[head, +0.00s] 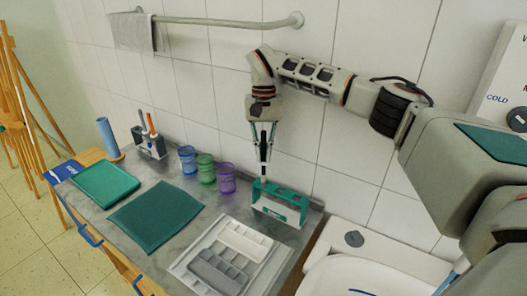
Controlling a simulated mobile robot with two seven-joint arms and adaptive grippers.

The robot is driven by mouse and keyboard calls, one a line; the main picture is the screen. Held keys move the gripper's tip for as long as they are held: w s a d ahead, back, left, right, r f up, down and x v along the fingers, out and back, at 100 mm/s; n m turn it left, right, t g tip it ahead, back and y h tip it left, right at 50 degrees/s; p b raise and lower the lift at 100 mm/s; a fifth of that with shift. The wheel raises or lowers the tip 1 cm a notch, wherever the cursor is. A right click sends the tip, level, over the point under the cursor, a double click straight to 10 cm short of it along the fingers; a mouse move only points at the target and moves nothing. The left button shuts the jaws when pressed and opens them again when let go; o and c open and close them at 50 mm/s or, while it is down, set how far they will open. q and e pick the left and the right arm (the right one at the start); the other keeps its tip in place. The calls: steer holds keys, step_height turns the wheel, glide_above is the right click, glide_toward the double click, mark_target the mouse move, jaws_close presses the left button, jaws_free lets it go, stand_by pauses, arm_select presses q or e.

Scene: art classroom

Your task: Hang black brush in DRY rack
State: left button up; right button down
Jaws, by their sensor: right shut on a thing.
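My right gripper (263,148) points down above the back right of the counter, shut on the black brush (263,156). The brush hangs upright between the fingers, with a dark part above and a pale part below. Its lower end is just over or at the left end of a green and white rack (291,213); I cannot tell whether they touch. The lettering on this rack's front is too small to read. A second, grey and white rack (154,153) at the back left holds several brushes. My left gripper is not in view.
Blue, green and purple cups (227,182) stand between the racks. A green mat (155,216), a green tray (105,185) and a grey and white palette tray (243,240) lie in front. A white basin (365,272) is at right, and a rail with a cloth (133,35) is above.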

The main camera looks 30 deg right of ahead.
mark_target(263, 170)
steer(key=shift+f, duration=4.3)
steer(key=c, duration=1.5)
jaws_free()
steer(key=shift+o, duration=0.2)
steer(key=shift+r, duration=4.05)
